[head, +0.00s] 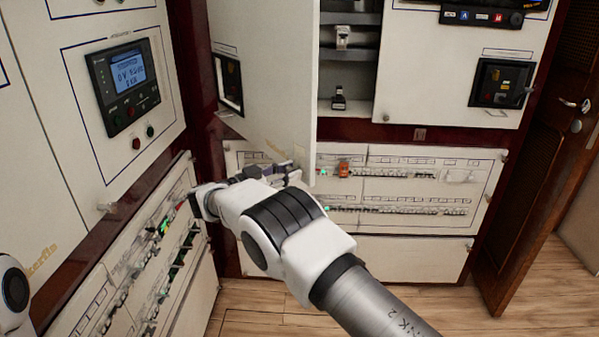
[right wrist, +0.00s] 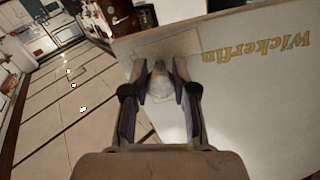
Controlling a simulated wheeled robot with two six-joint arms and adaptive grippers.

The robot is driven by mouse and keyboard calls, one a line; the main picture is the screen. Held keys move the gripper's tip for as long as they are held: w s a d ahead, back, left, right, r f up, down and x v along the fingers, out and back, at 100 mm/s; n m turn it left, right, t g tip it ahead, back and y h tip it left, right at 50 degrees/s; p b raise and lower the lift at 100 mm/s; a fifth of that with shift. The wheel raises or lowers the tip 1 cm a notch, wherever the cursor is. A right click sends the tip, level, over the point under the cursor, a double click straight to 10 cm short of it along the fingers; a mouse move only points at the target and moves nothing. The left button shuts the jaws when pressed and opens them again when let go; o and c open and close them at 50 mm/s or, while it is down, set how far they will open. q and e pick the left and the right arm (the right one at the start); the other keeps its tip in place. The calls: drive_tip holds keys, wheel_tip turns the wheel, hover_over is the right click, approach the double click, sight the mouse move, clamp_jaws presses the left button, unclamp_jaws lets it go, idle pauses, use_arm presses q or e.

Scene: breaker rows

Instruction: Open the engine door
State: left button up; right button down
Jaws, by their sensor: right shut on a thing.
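A white cabinet door (head: 265,75) stands swung open in the middle of the head view, and its Wickerfin lettering shows in the right wrist view (right wrist: 256,46). My right gripper (head: 285,172) is at the door's lower edge. In the right wrist view its two fingers are shut around a small round pale knob (right wrist: 160,84) on the door face. The knob is hidden in the head view. My left gripper is out of view.
The open cabinet (head: 350,65) shows shelves with small devices. Below is a white breaker panel (head: 400,185) with rows of switches. Another breaker panel (head: 150,255) is at left. A brown wooden door (head: 530,165) stands at right. Wooden floor (head: 400,290) is clear in front.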

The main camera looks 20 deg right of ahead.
sight(299, 130)
drive_tip(key=shift+a, duration=0.2)
drive_tip(key=c, duration=0.9)
unclamp_jaws()
drive_tip(key=shift+r, duration=0.1)
wheel_tip(299, 130, up, 10)
drive_tip(key=shift+f, duration=0.1)
